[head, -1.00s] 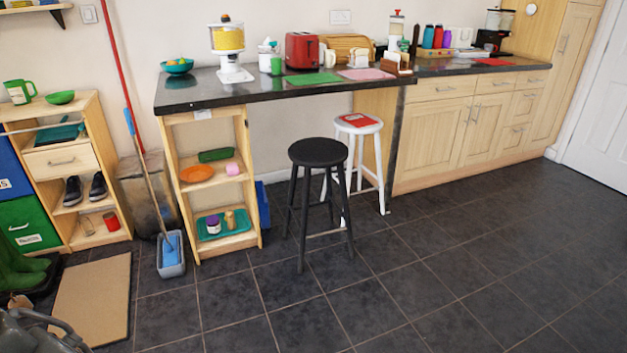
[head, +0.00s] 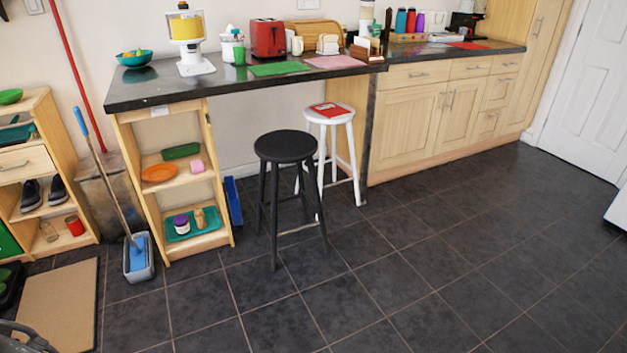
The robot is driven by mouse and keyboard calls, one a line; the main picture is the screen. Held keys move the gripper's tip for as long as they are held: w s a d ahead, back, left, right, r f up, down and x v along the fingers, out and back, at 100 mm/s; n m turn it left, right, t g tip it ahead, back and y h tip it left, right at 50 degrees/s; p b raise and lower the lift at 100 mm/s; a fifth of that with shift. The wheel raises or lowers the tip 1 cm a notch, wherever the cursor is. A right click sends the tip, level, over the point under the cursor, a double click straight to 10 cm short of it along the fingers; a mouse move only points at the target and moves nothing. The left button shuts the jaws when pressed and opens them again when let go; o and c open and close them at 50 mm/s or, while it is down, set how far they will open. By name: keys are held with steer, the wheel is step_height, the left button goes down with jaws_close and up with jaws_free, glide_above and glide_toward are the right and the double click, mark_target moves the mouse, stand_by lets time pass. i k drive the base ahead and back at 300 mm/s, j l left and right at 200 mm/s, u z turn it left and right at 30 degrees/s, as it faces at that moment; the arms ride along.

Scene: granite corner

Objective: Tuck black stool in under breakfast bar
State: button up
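The black stool (head: 286,147) stands upright on the tiled floor, in front of the breakfast bar and apart from its front edge. The breakfast bar (head: 226,84) is a dark counter with an open shelf unit under its left end and a wooden panel at its right. A white stool (head: 329,118) with a red item on its seat stands behind and to the right of the black stool, partly beneath the bar. A grey and black part at the bottom left corner may be mine; my gripper cannot be made out.
A mop bucket (head: 139,262) stands left of the shelf unit (head: 157,205). A blue object (head: 232,200) is on the floor beside the unit. A tan mat (head: 58,308) lies at left. Floor in front and to the right is clear. A white object (head: 618,208) shows at the right edge.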

mark_target(282, 146)
steer(key=i+l+u, duration=0.1)
steer(key=i+l, duration=0.2)
steer(key=l, duration=0.15)
steer(key=i+l+u, duration=0.1)
steer(key=i+l, duration=0.2)
steer(key=l, duration=0.2)
steer(key=i+l+u, duration=0.1)
steer(key=i+l, duration=0.15)
steer(key=l, duration=0.2)
steer(key=i+l+u, duration=0.1)
steer(key=i+l, duration=0.15)
steer(key=l, duration=0.3)
steer(key=i+l, duration=0.25)
steer(key=l, duration=0.25)
steer(key=i+l+u, duration=0.15)
steer(key=l, duration=0.4)
steer(key=i+l+u, duration=0.1)
steer(key=i+l, duration=0.2)
steer(key=l, duration=0.25)
steer(key=i+l+u, duration=0.1)
steer(key=l, duration=0.5)
steer(key=i, duration=0.05)
